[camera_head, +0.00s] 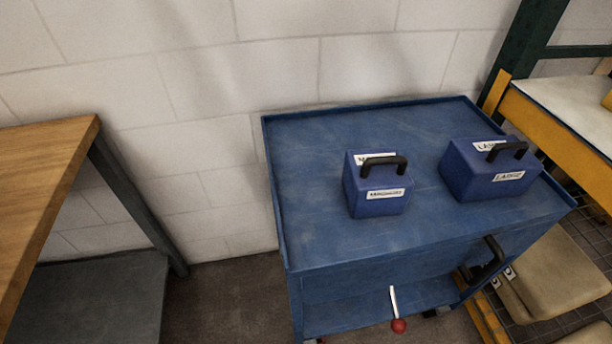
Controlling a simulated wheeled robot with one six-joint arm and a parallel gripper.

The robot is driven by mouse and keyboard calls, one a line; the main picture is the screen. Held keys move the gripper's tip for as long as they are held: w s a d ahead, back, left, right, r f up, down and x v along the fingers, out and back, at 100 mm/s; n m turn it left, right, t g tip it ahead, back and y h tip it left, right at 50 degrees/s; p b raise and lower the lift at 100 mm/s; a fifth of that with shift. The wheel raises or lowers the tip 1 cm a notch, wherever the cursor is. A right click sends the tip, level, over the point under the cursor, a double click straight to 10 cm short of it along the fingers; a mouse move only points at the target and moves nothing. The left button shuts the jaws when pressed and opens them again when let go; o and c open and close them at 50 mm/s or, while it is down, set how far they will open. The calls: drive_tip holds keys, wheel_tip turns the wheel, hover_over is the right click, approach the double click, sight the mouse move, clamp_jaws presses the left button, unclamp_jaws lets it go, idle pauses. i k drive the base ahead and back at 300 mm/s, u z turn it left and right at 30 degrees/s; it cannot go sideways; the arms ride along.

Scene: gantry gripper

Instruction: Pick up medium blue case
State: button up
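The medium blue case (378,203) stands upright on top of a blue cart (310,143), near the middle of its surface. It has a black handle on top and white labels; the front label is small but seems to read "MEDIUM". A wider blue case (480,178) labelled "LARGE" stands to its right with a gap between them. It also has a black handle. My gripper is not in this view, so its place and state do not show.
The cart top has a low raised rim and is bare on the left. A wooden table (40,185) stands at the left. A yellow-edged bench (560,122) is at the right, with tan boxes (550,275) below. A white block wall (180,70) is behind.

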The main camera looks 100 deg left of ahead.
sight(377, 182)
drive_tip(key=u, duration=2.95)
drive_tip(key=k, duration=0.5)
drive_tip(key=z, duration=1.3)
drive_tip(key=i, duration=0.95)
drive_tip(key=u, duration=2.5)
drive_tip(key=i, duration=0.5)
